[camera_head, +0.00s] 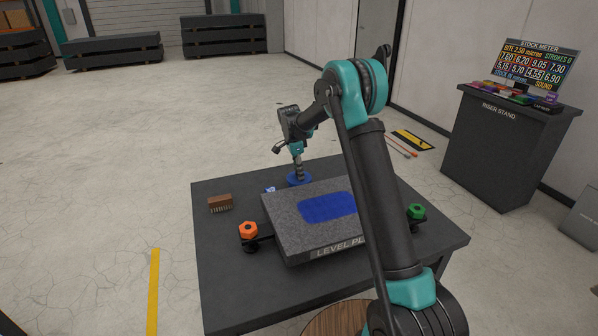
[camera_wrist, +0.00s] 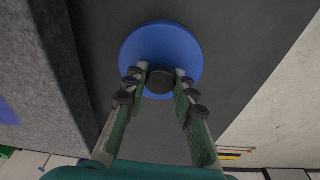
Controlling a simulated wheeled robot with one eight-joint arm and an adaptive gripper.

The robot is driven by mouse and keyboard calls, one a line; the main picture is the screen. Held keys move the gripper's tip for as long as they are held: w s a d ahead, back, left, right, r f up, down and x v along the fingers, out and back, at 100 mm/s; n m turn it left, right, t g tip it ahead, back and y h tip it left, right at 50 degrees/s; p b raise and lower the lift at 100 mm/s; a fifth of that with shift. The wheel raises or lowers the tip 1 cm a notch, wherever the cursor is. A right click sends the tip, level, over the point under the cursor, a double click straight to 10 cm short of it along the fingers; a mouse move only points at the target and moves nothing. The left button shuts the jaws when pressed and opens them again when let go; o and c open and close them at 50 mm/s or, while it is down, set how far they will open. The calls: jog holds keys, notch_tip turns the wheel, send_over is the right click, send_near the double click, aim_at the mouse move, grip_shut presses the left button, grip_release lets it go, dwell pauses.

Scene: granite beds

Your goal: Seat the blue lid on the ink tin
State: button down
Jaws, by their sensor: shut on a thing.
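The blue lid (camera_wrist: 160,42) is a round disc with a dark knob (camera_wrist: 160,82) in the wrist view. My gripper (camera_wrist: 161,74) is shut on that knob, one finger at each side. In the head view my gripper (camera_head: 298,173) points down over the blue lid (camera_head: 292,182), near the table's back edge, behind the granite plate. I cannot make out the ink tin; whatever is under the lid is hidden, and I cannot tell whether the lid rests on anything.
The granite plate (camera_head: 283,221) with a blue patch (camera_head: 328,207) fills the table's middle. An orange knob (camera_head: 248,230) and a green knob (camera_head: 416,211) flank it. A brown brush (camera_head: 220,203) lies at left, and a small blue-and-white item (camera_head: 270,189) near the lid. The table's front left is bare.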

aim_at(295, 178)
jog(key=shift+f, duration=0.15)
jog(key=c, duration=1.2)
grip_release()
jog(key=shift+o, duration=0.2)
notch_tip(295, 178, up, 12)
jog(key=a, duration=0.1)
jog(key=shift+s+a, duration=0.3)
jog(key=shift+a, duration=0.05)
jog(key=shift+d, duration=0.1)
